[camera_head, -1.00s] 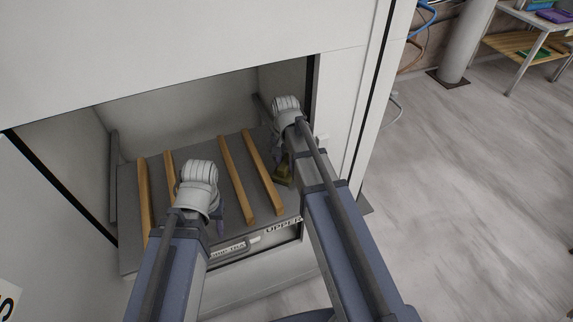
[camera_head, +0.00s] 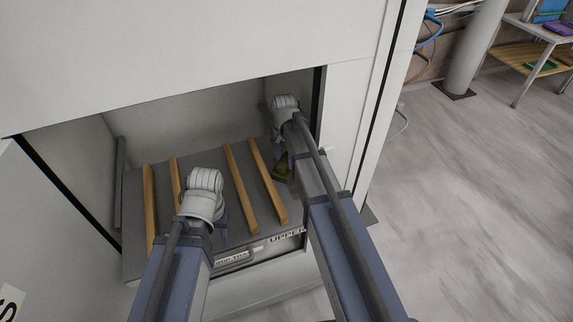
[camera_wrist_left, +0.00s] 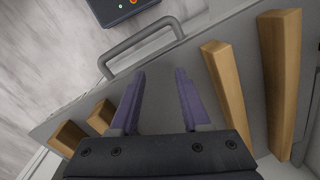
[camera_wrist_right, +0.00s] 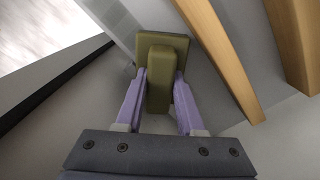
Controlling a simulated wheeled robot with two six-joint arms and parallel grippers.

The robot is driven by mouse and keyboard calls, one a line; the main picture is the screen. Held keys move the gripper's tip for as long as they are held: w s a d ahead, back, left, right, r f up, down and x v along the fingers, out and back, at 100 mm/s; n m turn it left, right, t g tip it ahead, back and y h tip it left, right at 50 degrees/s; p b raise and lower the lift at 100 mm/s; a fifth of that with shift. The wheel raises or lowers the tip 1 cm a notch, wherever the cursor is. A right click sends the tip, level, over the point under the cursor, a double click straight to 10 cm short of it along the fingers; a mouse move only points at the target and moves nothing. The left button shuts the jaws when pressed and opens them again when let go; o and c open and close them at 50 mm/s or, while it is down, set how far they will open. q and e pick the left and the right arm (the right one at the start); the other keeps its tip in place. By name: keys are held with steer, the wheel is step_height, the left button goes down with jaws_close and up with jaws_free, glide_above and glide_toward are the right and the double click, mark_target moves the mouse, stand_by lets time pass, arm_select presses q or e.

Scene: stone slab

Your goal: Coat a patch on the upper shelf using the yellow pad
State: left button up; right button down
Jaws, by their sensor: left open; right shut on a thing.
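The upper shelf (camera_head: 209,157) is a grey pull-out board with several wooden slats (camera_head: 240,185) across it and an "UPPER" label (camera_head: 287,237) on its front edge. The yellow pad (camera_wrist_right: 178,45) is a dull olive block with a raised grip. My right gripper (camera_wrist_right: 160,76) is shut on that grip, with the pad at the shelf's right side, beyond the rightmost slat. In the head view the pad (camera_head: 282,174) is partly hidden by my arm. I cannot tell whether it touches the shelf. My left gripper (camera_wrist_left: 160,80) is open and empty above the shelf's front part.
A grey bar handle (camera_wrist_left: 143,45) sits on the shelf's front edge. White cabinet walls (camera_head: 345,120) close in the shelf on both sides, the right one close to my right arm. Open floor (camera_head: 470,200) lies to the right, with a small table (camera_head: 520,55) further back.

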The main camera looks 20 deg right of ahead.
steer(key=shift+w, duration=0.5)
arm_select(q)
steer(key=shift+s+f, duration=0.1)
arm_select(e)
steer(key=shift+w+a+f, duration=0.1)
steer(key=shift+w+a, duration=0.1)
steer(key=shift+w, duration=1.55)
steer(key=shift+w+a, duration=0.15)
steer(key=shift+w, duration=1.45)
steer(key=shift+s, duration=0.1)
